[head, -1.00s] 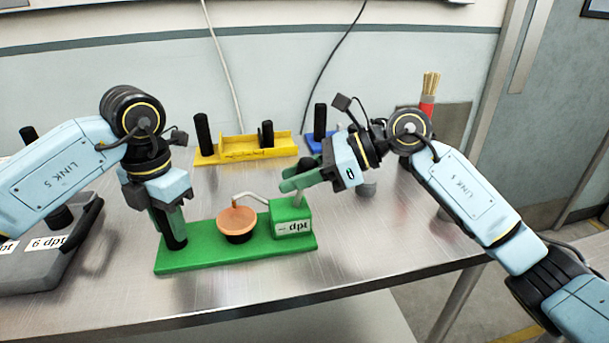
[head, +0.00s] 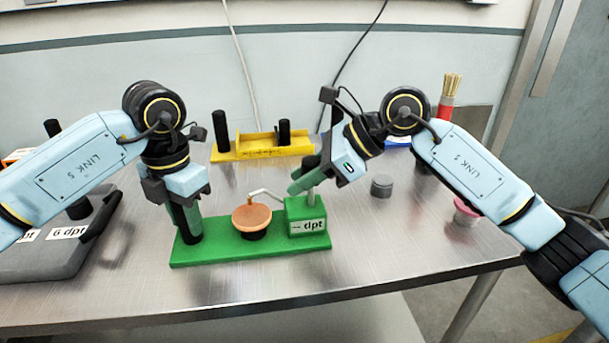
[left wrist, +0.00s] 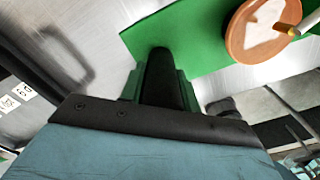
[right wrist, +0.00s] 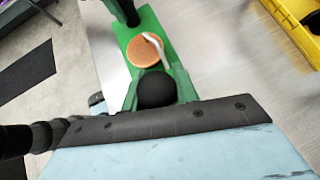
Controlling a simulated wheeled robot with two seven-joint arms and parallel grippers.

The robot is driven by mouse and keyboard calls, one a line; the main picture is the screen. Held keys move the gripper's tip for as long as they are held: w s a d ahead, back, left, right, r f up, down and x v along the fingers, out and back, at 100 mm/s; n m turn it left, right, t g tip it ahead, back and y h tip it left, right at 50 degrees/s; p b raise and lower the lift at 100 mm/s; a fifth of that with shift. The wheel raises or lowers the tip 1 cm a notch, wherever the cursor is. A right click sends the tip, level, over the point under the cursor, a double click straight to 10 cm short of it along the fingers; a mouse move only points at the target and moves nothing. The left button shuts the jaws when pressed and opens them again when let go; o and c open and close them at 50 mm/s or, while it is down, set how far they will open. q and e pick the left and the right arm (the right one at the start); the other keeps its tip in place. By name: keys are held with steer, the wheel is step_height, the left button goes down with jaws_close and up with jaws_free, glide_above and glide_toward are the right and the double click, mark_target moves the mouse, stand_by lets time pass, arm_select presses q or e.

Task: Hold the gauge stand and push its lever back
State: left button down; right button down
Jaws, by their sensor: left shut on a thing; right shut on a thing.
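The green gauge stand (head: 215,254) stands on the metal table, with a black post (head: 187,232) at its left end, an orange dish (head: 251,217) in the middle and a green block (head: 307,211) labelled "-- dpt" at its right end. A thin bent arm reaches from the block over the dish. My left gripper (head: 183,214) is shut around the black post. My right gripper (head: 305,180) is shut on the lever (head: 311,197), which rises from the block. The lever's round black knob (right wrist: 156,90) shows between its fingers in the right wrist view. The fingers hide most of the lever in the head view.
A yellow stand (head: 262,149) with black posts is behind, near the wall. A grey stand labelled "6 dpt" (head: 40,255) lies to the left. A grey cylinder (head: 381,187) and a pink cup (head: 466,211) are at the right. The table front is clear.

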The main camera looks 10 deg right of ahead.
steer(key=c, duration=1.1)
jaws_free()
steer(key=shift+o, duration=0.2)
steer(key=v, duration=1.2)
arm_select(q)
steer(key=c, duration=0.9)
jaws_free()
steer(key=shift+c, duration=0.2)
arm_select(e)
steer(key=shift+f, duration=0.1)
arm_select(q)
steer(key=shift+r, duration=0.1)
steer(key=shift+r+p, duration=2.6)
steer(key=shift+r, duration=1.05)
arm_select(e)
steer(key=shift+r, duration=2.65)
